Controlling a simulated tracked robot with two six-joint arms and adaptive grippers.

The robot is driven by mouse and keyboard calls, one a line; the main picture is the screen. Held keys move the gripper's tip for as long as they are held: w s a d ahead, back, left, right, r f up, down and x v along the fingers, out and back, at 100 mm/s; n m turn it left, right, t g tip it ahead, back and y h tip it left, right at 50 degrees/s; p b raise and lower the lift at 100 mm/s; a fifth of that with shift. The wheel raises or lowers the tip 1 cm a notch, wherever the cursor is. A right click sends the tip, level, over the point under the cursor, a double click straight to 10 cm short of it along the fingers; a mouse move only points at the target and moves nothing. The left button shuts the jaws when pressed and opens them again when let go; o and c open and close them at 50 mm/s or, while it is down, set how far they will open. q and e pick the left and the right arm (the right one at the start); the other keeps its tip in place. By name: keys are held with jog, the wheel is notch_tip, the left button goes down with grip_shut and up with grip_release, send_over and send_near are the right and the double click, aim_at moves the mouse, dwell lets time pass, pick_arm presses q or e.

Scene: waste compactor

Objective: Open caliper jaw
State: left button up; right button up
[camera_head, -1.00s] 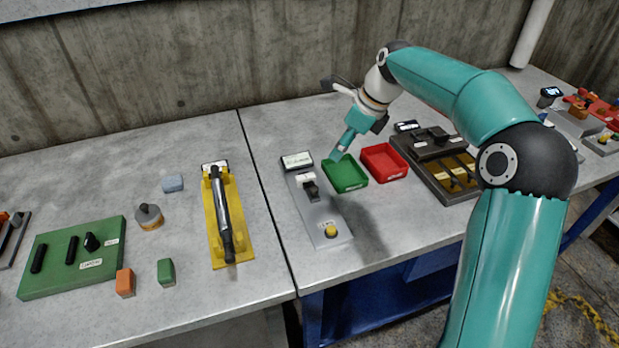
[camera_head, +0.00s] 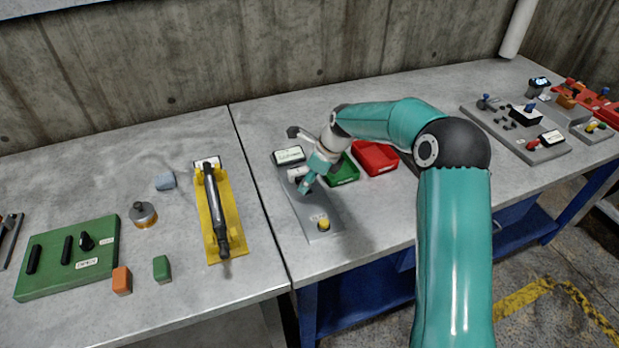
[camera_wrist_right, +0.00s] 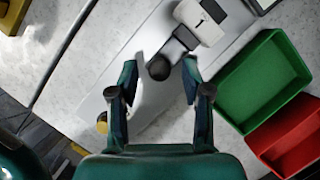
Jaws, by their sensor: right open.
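A grey caliper board (camera_head: 319,217) lies on the right bench, with a white-labelled block (camera_head: 289,155) at its far end and a yellow button (camera_head: 323,225) at its near end. My right gripper (camera_head: 304,187) is over the board's middle and hides the slider there. In the right wrist view my right gripper (camera_wrist_right: 160,72) is open. A dark round-ended knob (camera_wrist_right: 160,67) shows between its fingertips, joined to a white block (camera_wrist_right: 200,22) on the board. Contact with the knob cannot be told. My left gripper is not in view.
A green tray (camera_head: 345,172) and a red tray (camera_head: 376,158) stand just right of the board. A yellow fixture with a dark rod (camera_head: 221,222) lies left of the bench seam. A concrete wall (camera_head: 180,60) rises behind.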

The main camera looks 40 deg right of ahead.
jog(key=shift+f, duration=0.15)
grip_shut()
dwell(0.4)
